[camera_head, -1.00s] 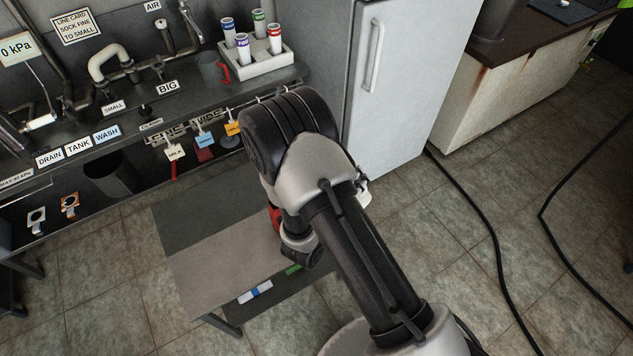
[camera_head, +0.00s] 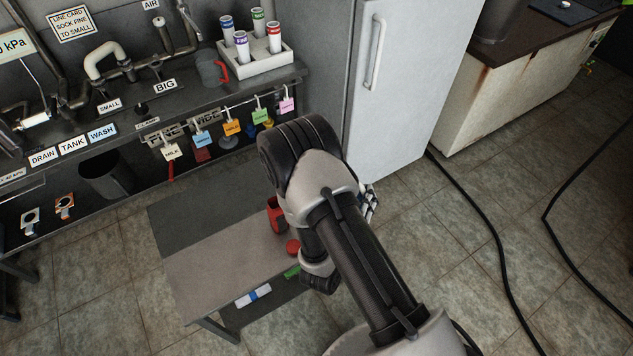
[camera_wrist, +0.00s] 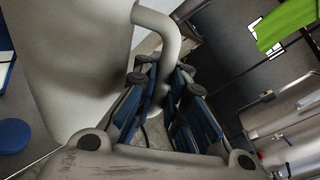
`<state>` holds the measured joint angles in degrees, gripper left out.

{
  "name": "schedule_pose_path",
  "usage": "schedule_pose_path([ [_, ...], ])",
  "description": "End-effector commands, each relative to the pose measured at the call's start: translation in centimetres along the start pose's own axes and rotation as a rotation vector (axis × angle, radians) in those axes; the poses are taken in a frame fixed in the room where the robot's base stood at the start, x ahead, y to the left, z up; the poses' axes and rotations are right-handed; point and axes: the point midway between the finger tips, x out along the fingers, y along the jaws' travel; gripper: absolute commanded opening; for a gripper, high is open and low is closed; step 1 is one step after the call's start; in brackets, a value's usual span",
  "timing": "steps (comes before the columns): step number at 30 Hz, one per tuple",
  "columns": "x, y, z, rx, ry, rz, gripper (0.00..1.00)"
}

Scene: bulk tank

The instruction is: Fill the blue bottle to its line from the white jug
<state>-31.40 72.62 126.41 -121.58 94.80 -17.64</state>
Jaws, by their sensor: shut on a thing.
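My gripper (camera_wrist: 168,95) is shut on the curved handle of the white jug (camera_wrist: 75,50) in the wrist view. The jug's large pale body fills the upper left, and its handle passes between the fingers. A blue object (camera_wrist: 5,60) with a pale band is cut off at the left edge; I cannot tell if it is the blue bottle. A round blue cap (camera_wrist: 12,136) lies below it. In the head view my arm hides most of the gripper and jug. The bottle's fill line does not show.
A low grey table (camera_head: 205,270) stands beside my arm, with a red container (camera_head: 276,215) and red disc (camera_head: 293,247) on it. A steel bench (camera_head: 75,170) with hanging tags is behind. A white fridge (camera_head: 405,100) stands behind right. Black hoses (camera_head: 480,230) cross the floor.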

Motion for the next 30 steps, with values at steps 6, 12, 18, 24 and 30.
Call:
schedule_pose_path([
  [6,0.0,-0.1,-3.1,0.133,-0.022,0.003,0.0],
  [12,0.0,0.1,-5.9,0.285,-0.05,0.007,0.0],
  [18,0.1,0.6,-8.4,0.437,-0.076,0.01,0.0],
  [24,0.2,1.3,-9.9,0.555,-0.097,0.011,0.0],
  [30,0.3,1.5,-10.6,0.606,-0.105,0.011,0.0],
])
